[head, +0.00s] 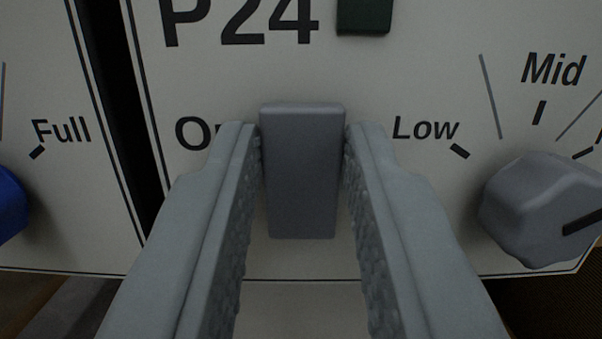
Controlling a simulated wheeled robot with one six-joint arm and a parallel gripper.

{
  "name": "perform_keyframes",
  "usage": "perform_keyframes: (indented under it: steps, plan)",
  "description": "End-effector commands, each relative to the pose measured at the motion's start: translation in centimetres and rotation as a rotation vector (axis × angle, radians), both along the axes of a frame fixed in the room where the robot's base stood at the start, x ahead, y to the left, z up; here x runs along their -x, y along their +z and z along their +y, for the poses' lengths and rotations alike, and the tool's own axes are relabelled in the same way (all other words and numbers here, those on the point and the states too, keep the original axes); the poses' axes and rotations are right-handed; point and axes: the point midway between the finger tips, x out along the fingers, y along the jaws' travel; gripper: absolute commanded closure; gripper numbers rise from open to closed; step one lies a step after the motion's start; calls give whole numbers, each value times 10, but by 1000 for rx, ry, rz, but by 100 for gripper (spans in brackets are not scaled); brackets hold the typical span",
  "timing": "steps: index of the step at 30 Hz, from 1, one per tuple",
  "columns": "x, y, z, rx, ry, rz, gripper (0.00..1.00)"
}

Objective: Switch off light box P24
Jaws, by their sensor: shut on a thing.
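The white panel of light box P24 (190,90) fills the middle of the head view, with the label "P24" at the top. A grey upright switch lever (302,170) stands in the middle of the panel. My gripper (302,140) is around the lever, with one finger against each side, shut on it. The left finger partly covers a word that starts with "O", beside the lever. A dark green square piece (364,16), perhaps an indicator, sits above the lever and looks unlit.
A grey knob (540,210) with a dark pointer line is at the right, by the marks "Low" and "Mid". At the left, past a dark gap, a neighbouring panel (50,200) carries a blue knob (10,205) and the mark "Full". A brown surface shows at the lower corners.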

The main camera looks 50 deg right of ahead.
Motion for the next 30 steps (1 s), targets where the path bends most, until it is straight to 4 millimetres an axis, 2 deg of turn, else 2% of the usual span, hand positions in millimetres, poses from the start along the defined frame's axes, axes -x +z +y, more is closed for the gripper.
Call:
perform_keyframes:
  steps: [6,18,19,21,30]
  plan:
    - [0,-4,0,76,0,-58,99]
    - [0,-4,1,90,1,-71,99]
    - [0,-4,1,89,1,-71,70]
    - [0,-4,1,89,1,-71,57]
    - [1,-4,1,89,1,-71,55]
